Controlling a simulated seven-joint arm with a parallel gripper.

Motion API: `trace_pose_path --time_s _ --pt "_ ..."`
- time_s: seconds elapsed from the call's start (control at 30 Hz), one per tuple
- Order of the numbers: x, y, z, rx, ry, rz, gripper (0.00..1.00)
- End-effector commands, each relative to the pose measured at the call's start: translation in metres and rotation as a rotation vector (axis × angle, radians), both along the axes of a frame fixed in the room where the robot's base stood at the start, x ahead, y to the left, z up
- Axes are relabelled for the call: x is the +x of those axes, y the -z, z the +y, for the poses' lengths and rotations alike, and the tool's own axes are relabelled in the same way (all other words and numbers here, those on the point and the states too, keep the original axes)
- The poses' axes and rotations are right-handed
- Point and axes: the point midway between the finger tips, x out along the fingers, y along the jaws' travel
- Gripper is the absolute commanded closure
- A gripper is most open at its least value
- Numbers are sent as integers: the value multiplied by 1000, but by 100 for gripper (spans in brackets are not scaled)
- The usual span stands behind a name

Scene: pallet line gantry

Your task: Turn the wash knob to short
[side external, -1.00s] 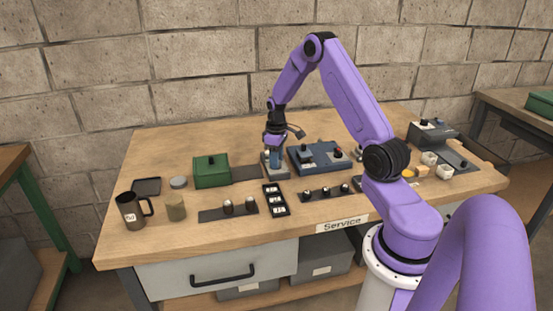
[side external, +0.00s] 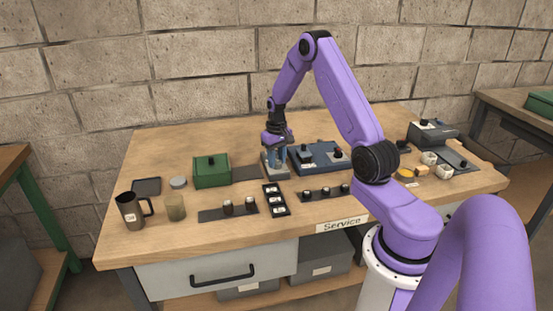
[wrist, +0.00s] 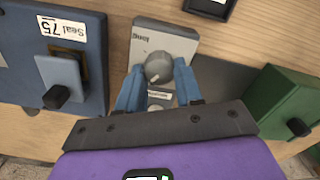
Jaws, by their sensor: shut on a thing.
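The wash knob (wrist: 158,68) is a round grey dial on a light grey panel (wrist: 176,38), seen in the wrist view. A label reading like "long" (wrist: 136,37) lies upside down above and left of the knob, and another small label (wrist: 159,94) sits just below it; its print is too small to read surely. My gripper (wrist: 158,84) is shut on the knob, one blue finger on each side. In the side view my gripper (side external: 276,158) points down over the panel (side external: 267,171). The direction of the knob's pointer is unclear.
A blue unit (side external: 318,158) with knobs stands close to the right of the panel in the side view. A green box (side external: 211,171) stands to the left. A black tray of white pieces (side external: 265,194) lies in front. The back of the table is clear.

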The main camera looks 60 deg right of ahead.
Motion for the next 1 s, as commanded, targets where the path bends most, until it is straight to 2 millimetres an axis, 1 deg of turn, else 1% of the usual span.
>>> trace_pose_path --time_s 0.2,0.5,0.73,1.0 --pt "0 -1 0 0 191 -1 95" --pt "0 -1 -1 -1 379 -2 95" --pt "0 -1 -1 -1 451 -2 95" --pt "0 -1 -1 -1 472 -2 95"
